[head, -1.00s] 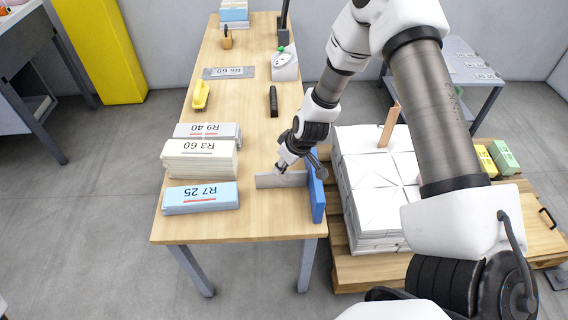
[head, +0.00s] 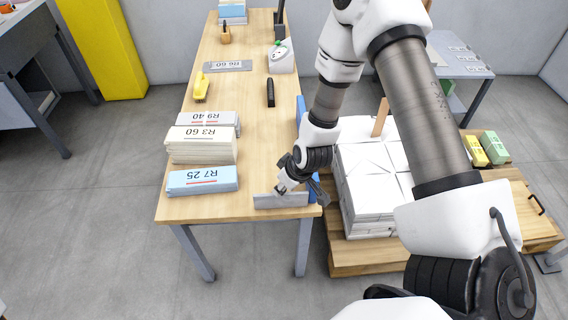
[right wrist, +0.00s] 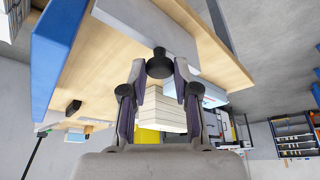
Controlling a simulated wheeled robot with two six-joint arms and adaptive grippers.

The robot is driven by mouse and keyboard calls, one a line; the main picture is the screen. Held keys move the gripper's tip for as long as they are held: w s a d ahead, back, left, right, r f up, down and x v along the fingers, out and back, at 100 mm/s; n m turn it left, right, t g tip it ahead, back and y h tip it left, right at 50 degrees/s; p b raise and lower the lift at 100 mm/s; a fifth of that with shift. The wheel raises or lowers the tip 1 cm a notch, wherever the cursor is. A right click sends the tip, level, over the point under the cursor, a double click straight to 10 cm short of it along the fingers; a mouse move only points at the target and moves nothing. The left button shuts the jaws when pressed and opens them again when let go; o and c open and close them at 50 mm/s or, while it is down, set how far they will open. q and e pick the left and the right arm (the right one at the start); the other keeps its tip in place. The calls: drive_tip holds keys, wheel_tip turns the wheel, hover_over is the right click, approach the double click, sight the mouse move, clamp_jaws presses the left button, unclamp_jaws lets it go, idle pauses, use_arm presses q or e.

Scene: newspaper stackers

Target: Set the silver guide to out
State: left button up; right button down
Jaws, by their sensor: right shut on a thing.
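The silver guide (head: 281,201) is a low grey plate standing near the front edge of the table, toward its right corner. It also shows in the right wrist view (right wrist: 150,22) as a grey bar across the top. My right gripper (head: 282,187) is shut on the guide's black knob (right wrist: 160,66), with its fingers on either side of it in the right wrist view (right wrist: 160,75). A blue guide (head: 301,108) stands along the table's right edge, partly hidden by my right arm. My left gripper is not in view.
Bundles labelled R7 25 (head: 202,182), R3 60 (head: 201,148) and R9 40 (head: 207,119) lie along the table's left side. A yellow tool (head: 201,87) and a black item (head: 270,93) lie beyond. A white stack (head: 372,170) on a pallet (head: 370,260) stands right of the table.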

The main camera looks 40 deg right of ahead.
drive_tip(key=shift+s+a+f, duration=0.1)
drive_tip(key=shift+s+f, duration=0.1)
drive_tip(key=shift+s, duration=0.1)
drive_tip(key=c, duration=1.2)
unclamp_jaws()
drive_tip(key=o, duration=0.4)
drive_tip(key=shift+a, duration=0.1)
drive_tip(key=shift+c, duration=0.2)
drive_tip(key=shift+w, duration=0.15)
drive_tip(key=shift+r, duration=0.1)
drive_tip(key=shift+r, duration=0.2)
drive_tip(key=v, duration=1.1)
drive_tip(key=shift+r, duration=0.2)
